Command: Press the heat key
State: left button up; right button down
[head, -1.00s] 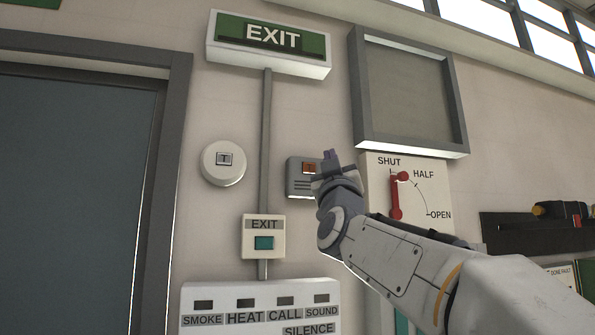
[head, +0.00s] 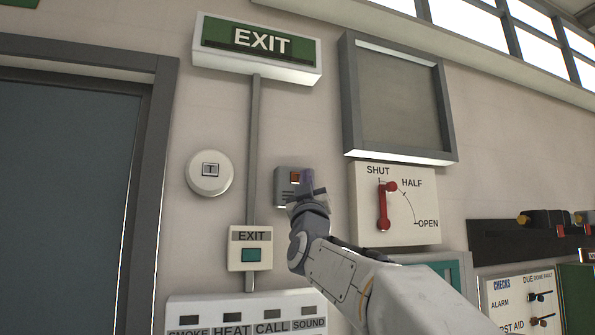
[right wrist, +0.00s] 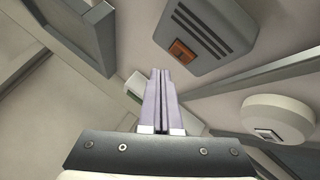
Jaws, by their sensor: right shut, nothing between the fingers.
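A pale panel (head: 185,303) at the bottom edge of the head view carries the labels SMOKE, HEAT, CALL and SOUND. The HEAT label (head: 230,330) is partly cut off, with a small dark rectangle (head: 233,316) above it. Whatever lies below the labels is out of the frame. My right gripper (head: 306,182) points up, above and right of the panel, and overlaps the right side of a grey box (head: 287,202) in the picture. In the right wrist view its purple fingers (right wrist: 160,80) are together and empty. My left gripper is not in view.
The grey box has an orange square (right wrist: 183,51). A round white device (head: 210,172), an EXIT button plate (head: 249,262) and a vertical conduit (head: 253,150) are on the wall. A red lever plate (head: 365,232) is right of my gripper. A door (head: 70,200) is at left.

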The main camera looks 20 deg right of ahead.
jog(key=shift+w, duration=0.8)
jog(key=shift+w+p, duration=0.15)
jog(key=shift+p, duration=0.15)
dwell(1.2)
jog(key=shift+w, duration=0.25)
jog(key=shift+w+p, duration=0.3)
jog(key=shift+w, duration=0.05)
dwell(0.6)
dwell(0.3)
jog(key=shift+s+b, duration=0.65)
jog(key=shift+s, duration=0.1)
